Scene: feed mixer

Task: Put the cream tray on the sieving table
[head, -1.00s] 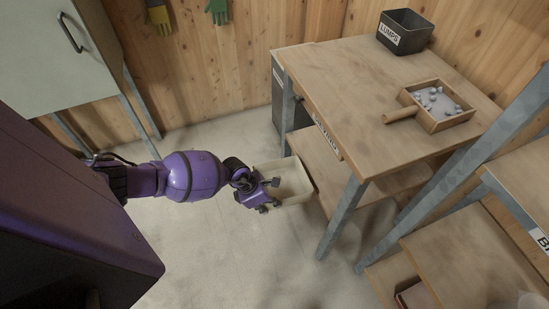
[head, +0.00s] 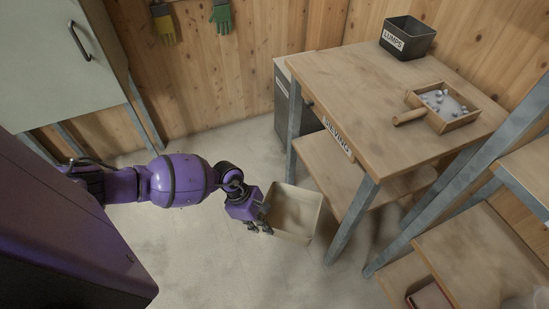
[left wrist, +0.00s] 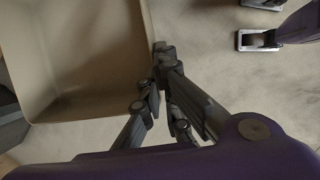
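The cream tray (head: 306,226) is an open, empty box beside the front left leg of the sieving table, below the level of its top. My left gripper (head: 262,215) is at the tray's left wall. In the left wrist view the tray (left wrist: 75,50) fills the upper left, and the fingers (left wrist: 162,58) close together on its rim near a corner. The exact contact is partly hidden. The sieving table (head: 395,105) has a wooden top, a label on its front edge and a lower shelf. My right gripper is not in view.
On the tabletop are a wooden sieve (head: 448,122) with grey lumps, its handle pointing left, and a black LUMPS bin (head: 406,38) at the back. The left front part of the top is clear. Another wooden stand (head: 470,255) is at the lower right.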

